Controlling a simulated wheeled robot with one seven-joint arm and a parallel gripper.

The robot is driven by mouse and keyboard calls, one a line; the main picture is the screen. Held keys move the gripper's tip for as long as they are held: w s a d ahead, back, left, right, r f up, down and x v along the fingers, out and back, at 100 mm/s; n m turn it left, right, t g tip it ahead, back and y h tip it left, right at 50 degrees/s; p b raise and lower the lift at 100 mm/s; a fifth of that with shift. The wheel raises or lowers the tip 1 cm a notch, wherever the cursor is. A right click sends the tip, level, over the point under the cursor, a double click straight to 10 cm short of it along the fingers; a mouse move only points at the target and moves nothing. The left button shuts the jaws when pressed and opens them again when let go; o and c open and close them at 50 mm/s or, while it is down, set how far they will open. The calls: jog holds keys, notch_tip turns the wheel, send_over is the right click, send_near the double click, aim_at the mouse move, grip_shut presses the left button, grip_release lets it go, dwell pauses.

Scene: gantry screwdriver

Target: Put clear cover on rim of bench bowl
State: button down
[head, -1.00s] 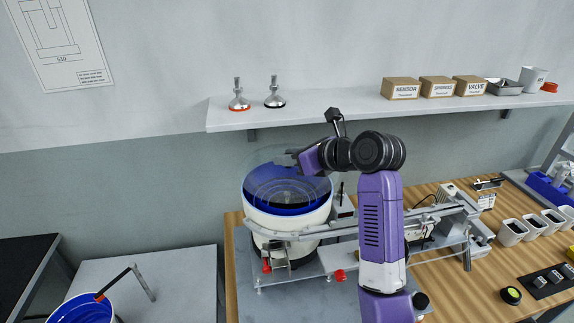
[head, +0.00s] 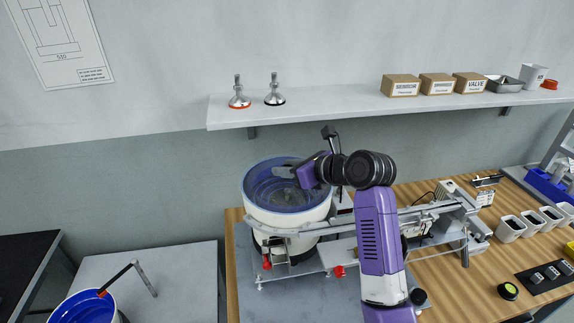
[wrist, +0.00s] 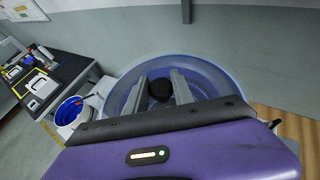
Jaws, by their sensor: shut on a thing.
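The bench bowl (head: 265,217) is a white round bowl with a blue inside, on the bench at centre. The clear cover (head: 268,190) is a see-through disc over the bowl mouth, roughly level and greying the blue below. Its edge lies close to the bowl rim; I cannot tell whether it touches all round. My gripper (head: 284,170) is above the bowl, its fingers shut on the cover. In the wrist view my gripper (wrist: 159,88) has its fingers on either side of the cover's black knob (wrist: 160,90), with the blue bowl (wrist: 215,72) around and below.
A curved metal track (head: 318,230) runs from the bowl to the right. A shelf (head: 340,110) on the wall holds boxes and two metal feet. A blue bucket (head: 85,308) stands at lower left. Small white bins (head: 510,229) stand on the right of the bench.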

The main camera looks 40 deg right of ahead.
jog(key=shift+f, duration=0.15)
jog(key=c, duration=1.1)
grip_release()
jog(key=shift+o, duration=0.2)
jog(key=shift+r, duration=0.35)
jog(key=b+v, duration=0.1)
jog(key=v, duration=1.1)
jog(key=shift+r, duration=0.2)
